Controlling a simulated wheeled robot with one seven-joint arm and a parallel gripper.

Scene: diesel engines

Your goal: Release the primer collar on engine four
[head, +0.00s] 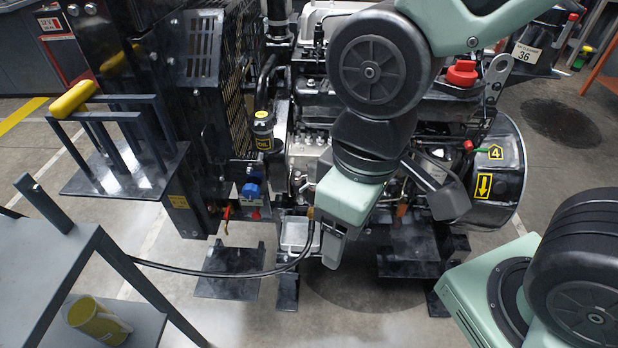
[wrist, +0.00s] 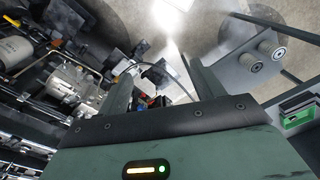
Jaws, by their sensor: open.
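Engine four (head: 310,100) fills the middle of the head view; its black round housing (head: 497,175) at the right carries a yellow 4 label (head: 490,153) and a down-arrow label. I cannot pick out the primer collar for certain; my arm hides part of the engine's front. My gripper (head: 333,250) points down in front of the engine, open, with nothing seen in it. In the wrist view, the fingers of my gripper (wrist: 160,80) stand apart, with small red and blue parts showing beyond them. A metal pump-like block (wrist: 75,85) lies to their left.
A black canister marked OIL (head: 263,130) stands left of my arm, above a blue knob (head: 251,192). A black hose (head: 225,273) sags across the front. A grey cart (head: 50,240) with a yellow cup (head: 98,320) is at lower left. Open floor shows at right.

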